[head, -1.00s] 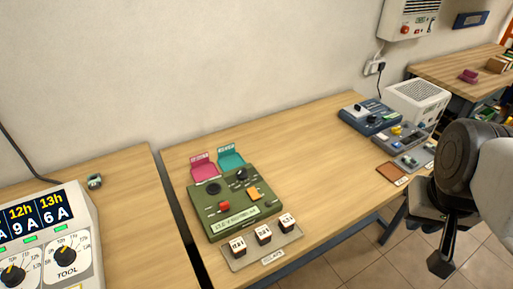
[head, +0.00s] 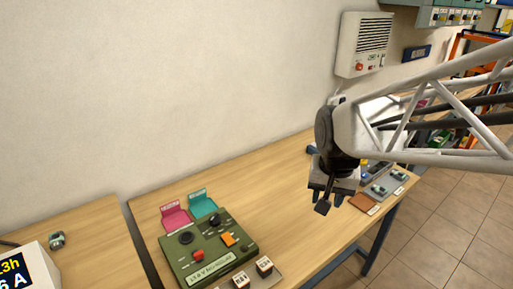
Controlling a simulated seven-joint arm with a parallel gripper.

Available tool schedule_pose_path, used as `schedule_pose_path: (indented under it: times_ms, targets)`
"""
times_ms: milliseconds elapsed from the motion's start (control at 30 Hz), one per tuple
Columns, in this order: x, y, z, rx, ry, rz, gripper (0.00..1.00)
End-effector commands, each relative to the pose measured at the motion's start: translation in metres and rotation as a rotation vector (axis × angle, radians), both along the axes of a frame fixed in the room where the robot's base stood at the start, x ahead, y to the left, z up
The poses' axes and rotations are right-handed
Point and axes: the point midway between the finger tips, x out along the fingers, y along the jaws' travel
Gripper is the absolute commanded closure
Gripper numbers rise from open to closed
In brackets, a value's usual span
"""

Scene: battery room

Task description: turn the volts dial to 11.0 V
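A green control box (head: 212,268) stands on the near part of the wooden bench. On its top are a black round part (head: 186,238) at the left and a black knob (head: 214,220) at the back right. I cannot read which of them is the volts dial, or its setting. The box's front label is too small to read surely. My gripper (head: 325,206) is in the air over the right part of the bench, well to the right of the box and apart from it. Its fingers are dark and small, so I cannot tell whether they are open.
The box also has a red button (head: 198,255) and an orange switch (head: 228,239). Pink (head: 175,217) and teal (head: 202,204) holders stand behind it; white blocks (head: 264,265) stand in front. A brown pad (head: 362,202) lies at right. The bench between box and gripper is clear.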

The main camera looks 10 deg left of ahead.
Motion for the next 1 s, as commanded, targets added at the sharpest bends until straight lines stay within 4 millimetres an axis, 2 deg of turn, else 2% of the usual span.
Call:
schedule_pose_path:
  times_ms: [200,500,767,1000]
  targets:
    - [0.035,0.043,-0.016,0.005,0.03,-0.02,0.61]
    - [0.075,0.108,-0.043,0.009,0.064,-0.053,0.61]
    - [0.102,0.17,-0.075,0.006,0.092,-0.081,0.61]
    - [0.118,0.23,-0.11,-0.002,0.118,-0.109,0.61]
